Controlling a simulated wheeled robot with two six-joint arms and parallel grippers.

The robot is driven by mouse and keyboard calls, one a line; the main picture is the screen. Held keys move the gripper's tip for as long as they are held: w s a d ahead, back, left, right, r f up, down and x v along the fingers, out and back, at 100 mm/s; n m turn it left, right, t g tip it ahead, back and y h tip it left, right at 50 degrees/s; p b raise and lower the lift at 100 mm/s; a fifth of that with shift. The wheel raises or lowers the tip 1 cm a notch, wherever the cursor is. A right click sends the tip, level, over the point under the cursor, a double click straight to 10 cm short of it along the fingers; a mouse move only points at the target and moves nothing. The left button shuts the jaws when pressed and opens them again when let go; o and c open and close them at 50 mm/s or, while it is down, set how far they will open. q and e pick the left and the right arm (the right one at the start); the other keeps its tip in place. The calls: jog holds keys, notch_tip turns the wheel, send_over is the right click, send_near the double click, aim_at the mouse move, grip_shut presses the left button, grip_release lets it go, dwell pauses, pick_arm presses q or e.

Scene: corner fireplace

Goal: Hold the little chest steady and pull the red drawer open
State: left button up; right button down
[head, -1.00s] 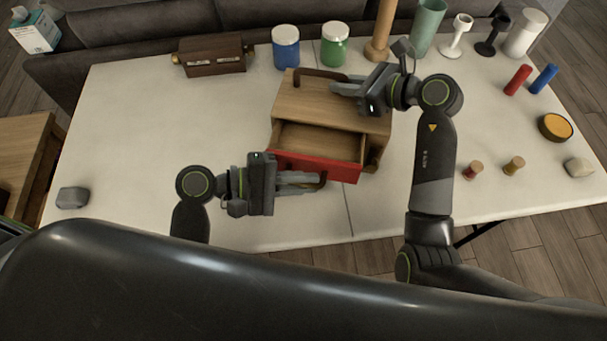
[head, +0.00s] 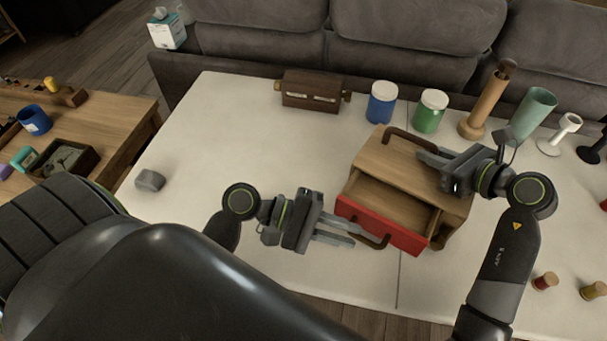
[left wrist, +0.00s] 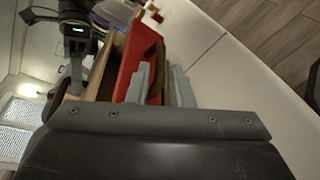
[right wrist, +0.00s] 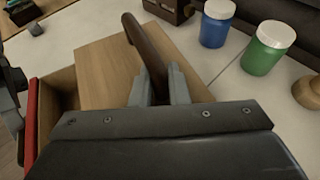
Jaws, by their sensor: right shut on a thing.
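The little chest (head: 402,160) is a light wooden box with a dark curved handle (right wrist: 148,52) on top. Its red drawer (head: 380,224) is pulled out, and I see into the empty-looking inside. My right gripper (head: 428,160) is shut on the top handle; the right wrist view shows its fingers on both sides of it. My left gripper (head: 355,233) is open at the brown drawer handle (head: 375,241) on the red front. In the left wrist view the drawer handle (left wrist: 154,60) shows between the fingers; contact is unclear.
A dark brown box (head: 312,91), a blue jar (head: 381,103), a green jar (head: 430,111) and a wooden cylinder (head: 485,105) stand along the back edge. A grey stone (head: 150,180) lies far left. Spools (head: 544,281) stand at right.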

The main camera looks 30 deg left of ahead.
pick_arm(q)
jog(key=v, duration=0.8)
dwell(0.4)
jog(key=shift+d, duration=0.1)
pick_arm(e)
jog(key=c, duration=1.3)
grip_release()
jog(key=o, duration=0.5)
jog(key=shift+o, duration=0.2)
jog(key=shift+d, duration=0.1)
